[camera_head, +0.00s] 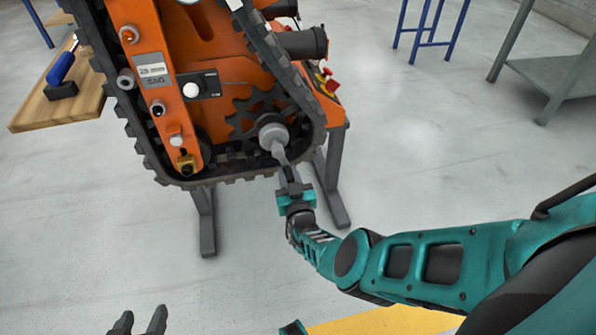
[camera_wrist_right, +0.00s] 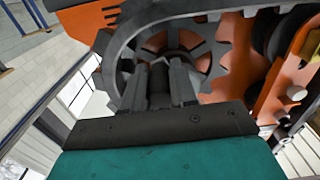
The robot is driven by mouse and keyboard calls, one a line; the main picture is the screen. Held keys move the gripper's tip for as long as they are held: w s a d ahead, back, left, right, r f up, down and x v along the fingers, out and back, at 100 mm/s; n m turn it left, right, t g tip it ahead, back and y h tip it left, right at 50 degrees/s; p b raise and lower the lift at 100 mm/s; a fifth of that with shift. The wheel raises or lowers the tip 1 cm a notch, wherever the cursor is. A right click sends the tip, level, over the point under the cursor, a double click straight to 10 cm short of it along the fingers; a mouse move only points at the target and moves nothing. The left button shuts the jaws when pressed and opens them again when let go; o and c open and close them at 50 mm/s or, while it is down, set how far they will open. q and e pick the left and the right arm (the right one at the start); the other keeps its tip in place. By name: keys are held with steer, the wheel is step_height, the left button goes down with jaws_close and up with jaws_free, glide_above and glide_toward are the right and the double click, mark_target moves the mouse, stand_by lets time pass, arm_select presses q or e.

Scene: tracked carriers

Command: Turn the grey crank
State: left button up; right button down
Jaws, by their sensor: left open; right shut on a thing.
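My left gripper (camera_head: 140,322) is open and empty at the bottom edge of the head view, away from the carrier.
A black track (camera_head: 240,178) runs around the carrier, close to my right gripper. Dark grey stand legs (camera_head: 206,225) support the carrier. A wooden bench (camera_head: 60,108) with a blue-handled tool (camera_head: 62,66) is at the left. A grey table (camera_head: 550,75) is at the right. Floor between is clear.

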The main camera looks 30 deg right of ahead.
arm_select(q)
steer(key=shift+d, duration=0.45)
arm_select(e)
steer(key=shift+w+a+r, duration=0.2)
steer(key=shift+w, duration=0.05)
steer(key=c, duration=1.3)
jaws_free()
steer(key=o, duration=0.4)
steer(key=shift+s+f, duration=0.1)
arm_select(q)
steer(key=shift+r, duration=0.1)
steer(key=shift+r, duration=0.1)
arm_select(e)
steer(key=shift+s, duration=0.15)
